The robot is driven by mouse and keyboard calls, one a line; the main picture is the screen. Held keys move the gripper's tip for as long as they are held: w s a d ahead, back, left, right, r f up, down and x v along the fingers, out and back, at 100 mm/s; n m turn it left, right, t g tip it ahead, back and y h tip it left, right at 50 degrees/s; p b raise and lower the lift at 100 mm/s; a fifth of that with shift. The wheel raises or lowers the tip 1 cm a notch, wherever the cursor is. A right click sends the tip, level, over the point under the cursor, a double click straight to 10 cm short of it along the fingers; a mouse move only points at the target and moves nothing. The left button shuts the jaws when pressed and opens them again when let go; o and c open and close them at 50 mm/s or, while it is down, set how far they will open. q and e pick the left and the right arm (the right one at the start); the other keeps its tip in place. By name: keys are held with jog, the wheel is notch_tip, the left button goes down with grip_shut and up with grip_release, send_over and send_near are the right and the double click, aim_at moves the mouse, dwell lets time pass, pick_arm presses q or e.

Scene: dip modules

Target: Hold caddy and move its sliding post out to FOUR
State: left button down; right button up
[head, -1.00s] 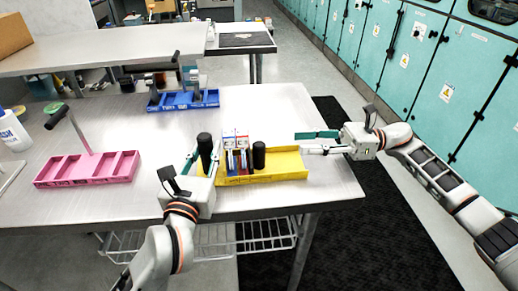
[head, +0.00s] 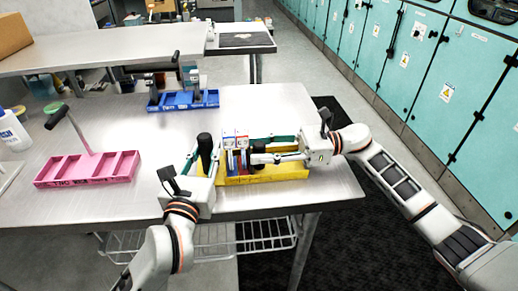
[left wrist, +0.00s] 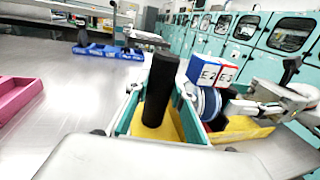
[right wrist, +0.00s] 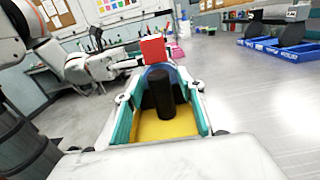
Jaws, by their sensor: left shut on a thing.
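The yellow caddy (head: 285,173) stands on the table near its front edge. A black post (head: 204,148) rises at its left end, and another black post (head: 258,148) stands farther right, beside the caddy's load. My left gripper (head: 205,160) is shut on the left post, which also shows between its fingers in the left wrist view (left wrist: 160,90). My right gripper (head: 270,149) is open, with a finger on each side of the right post. The right wrist view shows gaps between that post (right wrist: 160,95) and both fingers. No FOUR marking is readable.
The caddy carries labelled boxes (left wrist: 202,70) and round discs (left wrist: 209,103) between the posts. A pink caddy (head: 88,170) stands at left and a blue caddy (head: 190,100) farther back. The table right of the yellow caddy is clear.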

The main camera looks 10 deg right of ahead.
jog(key=shift+a, duration=0.25)
grip_shut()
jog(key=d, duration=0.5)
jog(key=shift+d, duration=0.1)
grip_release()
jog(key=d, duration=1.2)
